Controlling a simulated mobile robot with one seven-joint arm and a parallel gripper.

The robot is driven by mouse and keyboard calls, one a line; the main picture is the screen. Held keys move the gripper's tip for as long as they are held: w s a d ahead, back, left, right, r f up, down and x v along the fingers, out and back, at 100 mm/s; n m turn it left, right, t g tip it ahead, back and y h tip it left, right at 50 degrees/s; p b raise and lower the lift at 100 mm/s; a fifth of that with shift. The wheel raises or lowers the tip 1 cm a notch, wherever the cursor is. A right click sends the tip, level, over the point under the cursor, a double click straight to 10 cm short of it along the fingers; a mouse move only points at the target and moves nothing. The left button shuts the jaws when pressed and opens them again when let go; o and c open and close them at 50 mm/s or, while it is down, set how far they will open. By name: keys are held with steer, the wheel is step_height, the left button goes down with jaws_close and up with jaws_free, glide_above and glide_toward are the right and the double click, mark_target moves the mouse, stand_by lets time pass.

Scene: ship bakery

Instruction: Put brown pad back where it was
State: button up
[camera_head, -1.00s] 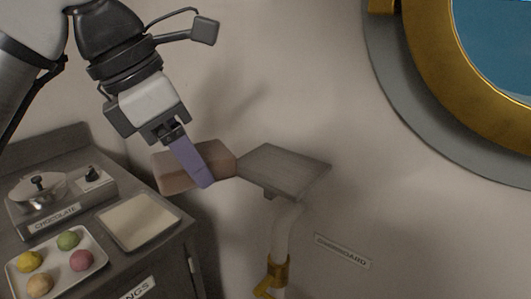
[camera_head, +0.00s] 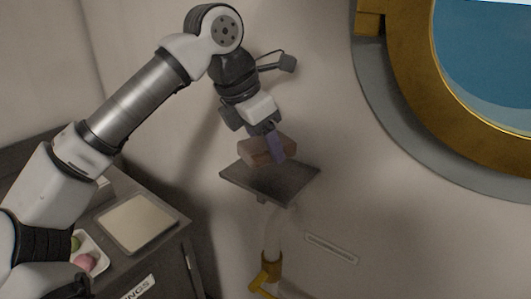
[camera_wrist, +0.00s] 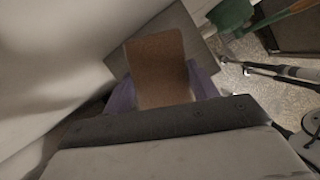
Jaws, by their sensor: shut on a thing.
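The brown pad (camera_head: 258,152) is a block with a brown top, held between the purple fingers of my gripper (camera_head: 275,148). In the head view it appears over the square grey wall shelf (camera_head: 245,182); I cannot tell whether it touches the shelf. In the wrist view the pad (camera_wrist: 160,68) lies between the purple fingers (camera_wrist: 162,88), with the grey shelf (camera_wrist: 120,62) behind it. The parts of the pad behind the near finger are hidden in the head view.
A counter at the lower left holds a cream-topped square tray (camera_head: 137,222) and a white plate with coloured balls (camera_head: 84,262), partly hidden by my arm. A brass-rimmed porthole (camera_head: 415,70) is at the right. A brass-fitted pipe (camera_head: 270,262) stands below the shelf.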

mark_target(266, 157)
step_height(266, 157, down, 2)
steer(key=shift+f+p, duration=0.25)
steer(key=shift+p, duration=0.05)
steer(key=shift+w+d+f+p, duration=0.15)
steer(key=shift+f+p, duration=0.25)
steer(key=shift+f, duration=0.2)
steer(key=shift+f, duration=0.1)
steer(key=shift+f+b, duration=0.15)
steer(key=shift+b, duration=0.15)
steer(key=o, duration=0.9)
